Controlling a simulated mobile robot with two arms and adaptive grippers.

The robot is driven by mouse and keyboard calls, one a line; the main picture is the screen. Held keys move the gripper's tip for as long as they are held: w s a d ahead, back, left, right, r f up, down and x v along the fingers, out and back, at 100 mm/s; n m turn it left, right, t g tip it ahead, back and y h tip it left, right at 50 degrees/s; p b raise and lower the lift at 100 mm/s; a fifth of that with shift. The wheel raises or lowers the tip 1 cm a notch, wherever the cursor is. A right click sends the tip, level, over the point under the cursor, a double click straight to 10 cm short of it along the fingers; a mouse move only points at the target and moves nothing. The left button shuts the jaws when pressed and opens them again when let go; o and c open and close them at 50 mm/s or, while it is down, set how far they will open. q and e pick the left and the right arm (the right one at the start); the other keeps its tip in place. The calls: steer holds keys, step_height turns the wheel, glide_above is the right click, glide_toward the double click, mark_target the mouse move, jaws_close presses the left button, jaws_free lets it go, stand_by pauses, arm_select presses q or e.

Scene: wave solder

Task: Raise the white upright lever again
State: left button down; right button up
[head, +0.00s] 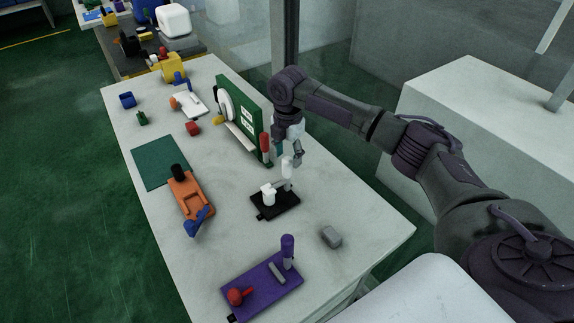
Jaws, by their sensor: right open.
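A black base plate (262,213) on the white table carries white parts. One is a short white post (268,194) at its left. My right gripper (289,155) points down just above and behind the lever's top. Its jaws are open, and I cannot tell whether a finger touches the lever. My right arm comes in from the right. My left gripper is not in view.
A green panel (231,98) with a red-handled part (265,145) stands close behind my right gripper. An orange fixture (185,199) and a green mat (150,165) lie left. Bare table (350,205) is at right.

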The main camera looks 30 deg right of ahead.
mark_target(287, 168)
step_height(287, 168, down, 4)
steer(key=shift+f, duration=0.15)
steer(key=shift+f+p, duration=0.3)
steer(key=shift+f, duration=0.3)
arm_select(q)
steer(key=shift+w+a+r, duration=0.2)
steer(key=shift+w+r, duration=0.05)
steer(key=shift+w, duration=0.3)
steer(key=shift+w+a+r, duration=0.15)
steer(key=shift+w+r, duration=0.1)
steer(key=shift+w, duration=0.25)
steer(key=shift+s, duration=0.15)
arm_select(e)
steer(key=shift+c, duration=0.8)
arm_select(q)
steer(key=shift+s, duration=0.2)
arm_select(e)
jaws_close()
